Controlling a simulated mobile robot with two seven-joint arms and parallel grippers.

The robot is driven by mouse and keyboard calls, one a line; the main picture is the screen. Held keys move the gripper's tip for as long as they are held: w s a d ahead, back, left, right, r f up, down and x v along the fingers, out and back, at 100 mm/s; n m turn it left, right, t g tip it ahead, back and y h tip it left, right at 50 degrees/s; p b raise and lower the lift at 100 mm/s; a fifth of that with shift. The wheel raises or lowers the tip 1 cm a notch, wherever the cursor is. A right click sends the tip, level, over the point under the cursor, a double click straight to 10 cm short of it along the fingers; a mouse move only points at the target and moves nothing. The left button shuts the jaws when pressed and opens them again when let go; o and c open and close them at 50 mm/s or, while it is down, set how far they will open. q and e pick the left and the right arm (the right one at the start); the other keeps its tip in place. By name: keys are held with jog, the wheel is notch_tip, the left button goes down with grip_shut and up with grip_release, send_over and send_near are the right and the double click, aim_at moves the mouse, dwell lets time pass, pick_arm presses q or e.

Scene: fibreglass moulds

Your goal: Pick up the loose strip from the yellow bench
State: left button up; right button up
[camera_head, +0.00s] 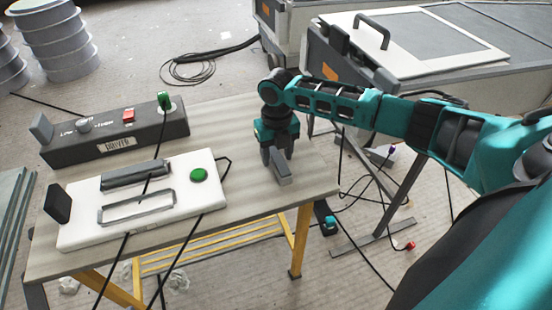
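The bench (240,226) has a pale wood top and yellow legs. A small grey bar-like piece (282,174) is at the bench's right end, directly under my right gripper (277,158). It looks like the loose strip, but it merges with the dark fingers. My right gripper points down over the bench top. I cannot tell whether its fingers are closed on the piece or only beside it. My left gripper is not in view.
A white box (85,234) with a green button and a dark control box (115,138) stand on the bench's left part. Black cables cross the bench front. A grey cabinet (420,80) stands behind my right arm. Cables and a stand are on the floor at right.

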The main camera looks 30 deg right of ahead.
grip_shut()
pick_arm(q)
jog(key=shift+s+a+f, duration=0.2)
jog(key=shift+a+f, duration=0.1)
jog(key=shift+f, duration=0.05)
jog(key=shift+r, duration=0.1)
pick_arm(e)
jog(key=shift+r, duration=0.1)
